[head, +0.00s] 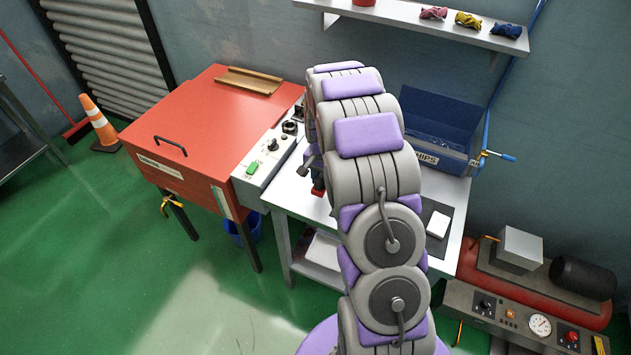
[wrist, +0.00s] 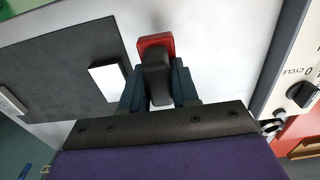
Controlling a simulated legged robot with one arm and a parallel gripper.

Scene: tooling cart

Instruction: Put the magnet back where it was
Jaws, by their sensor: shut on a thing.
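The magnet (wrist: 155,42), as I take it, is a black-handled piece with a red end. In the wrist view my gripper (wrist: 157,80) is shut on its black part, with a dark finger on each side. The red end points away from me, over the white table top. Whether it touches the table I cannot tell. In the head view my arm hides most of the gripper; a small bit of red (head: 318,188) shows beside the arm, over the white table (head: 300,208).
A dark mat (wrist: 60,55) with a white block (wrist: 109,80) lies left of the gripper in the wrist view. A control panel (head: 268,150) on a red cabinet (head: 200,125) borders the table's left. A blue chips bin (head: 430,150) stands at the back.

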